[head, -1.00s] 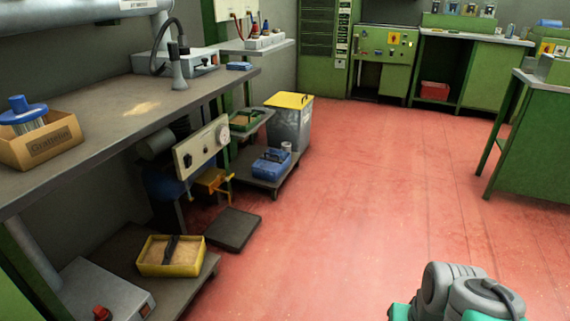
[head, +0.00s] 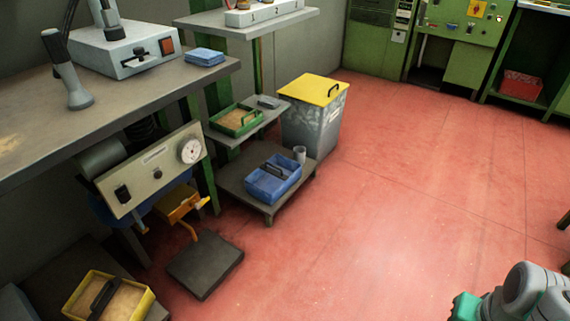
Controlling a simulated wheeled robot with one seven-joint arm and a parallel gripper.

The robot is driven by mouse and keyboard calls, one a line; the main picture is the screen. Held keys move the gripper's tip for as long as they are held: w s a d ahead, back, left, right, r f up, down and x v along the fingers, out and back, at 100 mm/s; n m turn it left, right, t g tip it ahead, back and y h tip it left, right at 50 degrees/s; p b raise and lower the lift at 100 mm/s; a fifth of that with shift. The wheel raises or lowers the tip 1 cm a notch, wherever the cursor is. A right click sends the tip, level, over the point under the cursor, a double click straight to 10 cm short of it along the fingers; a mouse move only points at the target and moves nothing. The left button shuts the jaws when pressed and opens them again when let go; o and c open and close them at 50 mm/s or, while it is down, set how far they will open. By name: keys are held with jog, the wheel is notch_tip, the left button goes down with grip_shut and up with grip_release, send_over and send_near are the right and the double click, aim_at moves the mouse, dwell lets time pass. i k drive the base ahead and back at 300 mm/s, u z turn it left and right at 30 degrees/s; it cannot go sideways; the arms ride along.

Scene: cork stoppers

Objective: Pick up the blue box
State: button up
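A blue box (head: 268,187) with a dark handle across it sits on a low dark platform (head: 236,186) left of the picture's middle, near the floor. A small grey cup (head: 299,154) stands just behind it. A smaller flat blue item (head: 205,56) lies on the workbench corner, higher up. Part of my arm shows at the bottom right, well apart from the blue box. My gripper's fingers are not in view.
A grey bin with a yellow lid (head: 313,89) stands behind the platform. A green tray (head: 236,120) is on a shelf beside it. A yellow tray (head: 149,300) and a dark slab (head: 205,266) lie low at left. Red floor (head: 400,200) is clear at right.

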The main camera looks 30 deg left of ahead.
aim_at(271, 180)
jog(key=u, duration=0.3)
jog(key=i, duration=1.05)
jog(key=u, duration=1.6)
jog(key=i, duration=1)
jog(key=u, duration=1)
